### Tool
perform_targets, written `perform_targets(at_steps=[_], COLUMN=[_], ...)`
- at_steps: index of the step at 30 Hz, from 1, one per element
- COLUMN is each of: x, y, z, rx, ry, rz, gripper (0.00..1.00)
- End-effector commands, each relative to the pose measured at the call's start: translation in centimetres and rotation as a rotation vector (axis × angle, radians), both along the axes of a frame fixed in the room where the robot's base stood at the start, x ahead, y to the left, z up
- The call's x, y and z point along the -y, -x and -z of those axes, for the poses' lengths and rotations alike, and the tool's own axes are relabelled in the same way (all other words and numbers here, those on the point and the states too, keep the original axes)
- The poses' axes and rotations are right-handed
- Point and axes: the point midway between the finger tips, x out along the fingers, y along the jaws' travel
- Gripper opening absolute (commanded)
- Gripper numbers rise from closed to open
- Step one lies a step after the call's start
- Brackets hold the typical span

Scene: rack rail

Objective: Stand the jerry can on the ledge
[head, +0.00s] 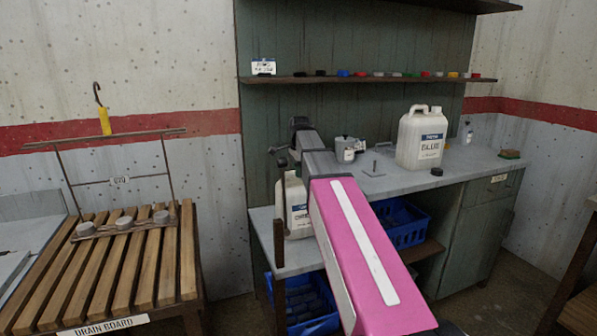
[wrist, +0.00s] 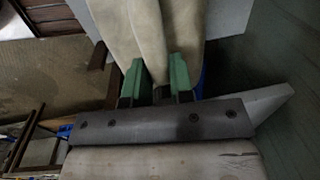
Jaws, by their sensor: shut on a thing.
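A cream jerry can (head: 297,207) with a blue and white label is at the left end of the grey bench top (head: 375,186), partly behind my arm. It looks upright; I cannot tell whether its base touches the bench. In the wrist view, the green fingertips of my gripper (wrist: 156,84) are shut on the cream can (wrist: 158,30) at its handle. In the head view, my arm hides most of the gripper and the can's right side. I cannot tell which surface is the ledge.
A second cream jug (head: 421,140) stands at the back right of the bench. A small pot (head: 347,149) and a black cap (head: 437,171) are nearby. A shelf (head: 330,79) with coloured caps hangs above. Blue crates (head: 402,222) sit below. A slatted drain board (head: 110,270) stands left.

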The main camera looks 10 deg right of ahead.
Motion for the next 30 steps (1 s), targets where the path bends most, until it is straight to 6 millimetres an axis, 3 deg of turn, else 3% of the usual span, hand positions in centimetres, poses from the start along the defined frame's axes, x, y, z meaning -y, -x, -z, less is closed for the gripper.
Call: perform_targets(at_steps=[29,30], x=[0.00,0.00], y=[-0.04,-0.04], z=[0.87,0.89], rx=[0.002,0.002], ry=[0.000,0.000], rz=[0.000,0.000], gripper=[0.00,0.25])
